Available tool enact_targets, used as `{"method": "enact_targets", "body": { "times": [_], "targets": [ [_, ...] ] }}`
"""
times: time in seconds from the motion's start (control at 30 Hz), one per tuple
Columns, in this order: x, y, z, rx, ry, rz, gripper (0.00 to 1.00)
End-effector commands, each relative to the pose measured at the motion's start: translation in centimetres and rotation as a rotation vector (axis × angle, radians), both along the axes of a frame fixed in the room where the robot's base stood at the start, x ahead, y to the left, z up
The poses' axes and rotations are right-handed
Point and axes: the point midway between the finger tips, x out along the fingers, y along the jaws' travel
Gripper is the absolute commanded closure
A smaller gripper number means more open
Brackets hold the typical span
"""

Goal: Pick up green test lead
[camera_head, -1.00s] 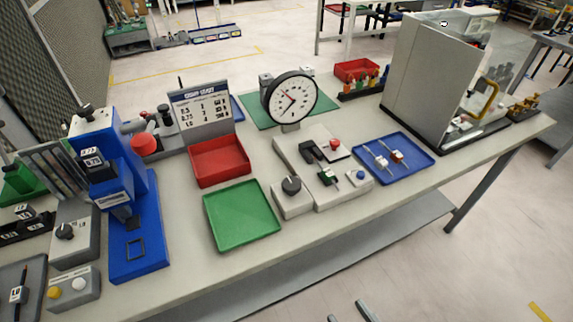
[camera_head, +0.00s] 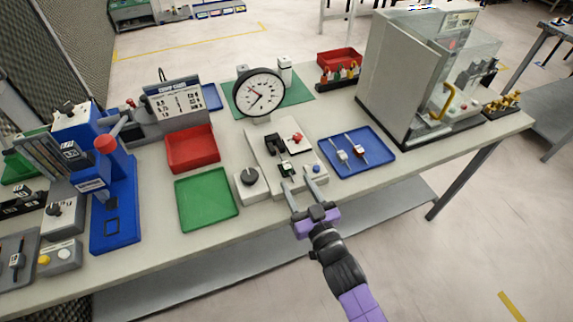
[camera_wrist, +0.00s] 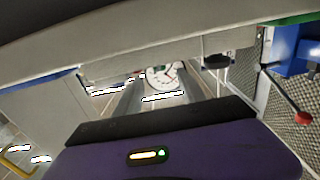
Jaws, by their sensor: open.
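Nothing is seen between the fingers. I cannot make out the lead in the wrist view, where my purple gripper body (camera_wrist: 180,150) fills the lower part.
A green tray (camera_head: 206,200) and a red bin (camera_head: 192,149) are left. The dial gauge (camera_head: 259,92) stands behind, and a glass-fronted cabinet (camera_head: 400,75) at the right.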

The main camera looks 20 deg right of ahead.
Motion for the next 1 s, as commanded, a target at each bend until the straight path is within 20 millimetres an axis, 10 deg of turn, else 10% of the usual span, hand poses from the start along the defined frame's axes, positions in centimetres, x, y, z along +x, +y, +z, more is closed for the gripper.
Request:
{"method": "enact_targets", "body": {
  "times": [0.7,1.0],
  "targets": [
    [5.5,-0.1,0.1,-0.001,0.000,0.000,0.53],
    [5.4,-0.1,0.1,-0.001,0.000,0.000,1.00]
  ]
}}
